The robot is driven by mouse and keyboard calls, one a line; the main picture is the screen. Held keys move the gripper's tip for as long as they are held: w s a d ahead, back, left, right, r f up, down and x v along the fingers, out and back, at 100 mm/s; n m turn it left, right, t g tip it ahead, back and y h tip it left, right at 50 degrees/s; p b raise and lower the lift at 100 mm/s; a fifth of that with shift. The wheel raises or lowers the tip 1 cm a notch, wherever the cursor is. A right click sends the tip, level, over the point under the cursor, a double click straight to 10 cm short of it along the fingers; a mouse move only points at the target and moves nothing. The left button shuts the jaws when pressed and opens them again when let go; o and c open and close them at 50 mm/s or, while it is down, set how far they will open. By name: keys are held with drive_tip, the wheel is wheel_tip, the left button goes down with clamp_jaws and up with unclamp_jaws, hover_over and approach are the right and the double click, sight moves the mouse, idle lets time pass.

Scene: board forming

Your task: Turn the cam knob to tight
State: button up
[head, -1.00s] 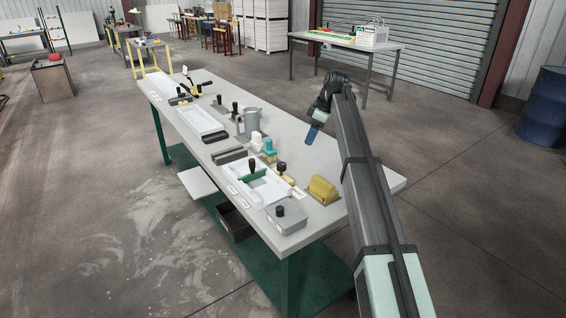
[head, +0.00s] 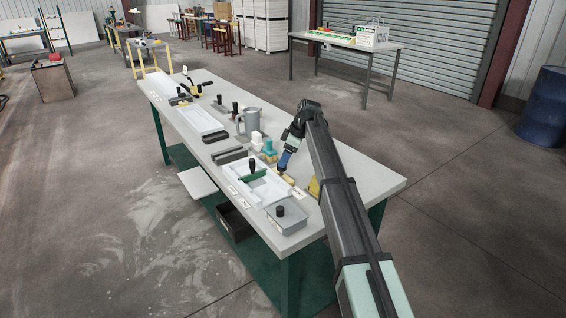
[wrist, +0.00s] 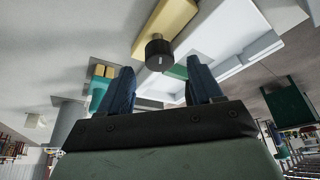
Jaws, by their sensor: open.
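A short black round knob (wrist: 158,52) stands on a tan block (wrist: 172,20) in the wrist view, just beyond my fingertips. In the head view the tan block (head: 285,178) shows just below my gripper, whose fingers cover the knob. My gripper (head: 284,160) is open; its two blue fingers also show in the wrist view (wrist: 161,82), one each side of the knob's line, with the knob apart from them. I cannot read which way the knob is set. Another black knob (head: 280,211) tops a grey box (head: 288,220) at the table's near end.
A white tray (head: 237,187) with a green-based, black-handled tool (head: 251,172) lies left of my gripper. Teal (head: 268,149) and white (head: 256,139) pieces and a grey mug (head: 251,120) stand behind. A yellow holder (head: 314,187) is partly behind my arm. The table's right side is clear.

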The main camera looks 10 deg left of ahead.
drive_tip(key=shift+x, duration=1.4)
drive_tip(key=shift+c, duration=0.3)
drive_tip(key=c, duration=1)
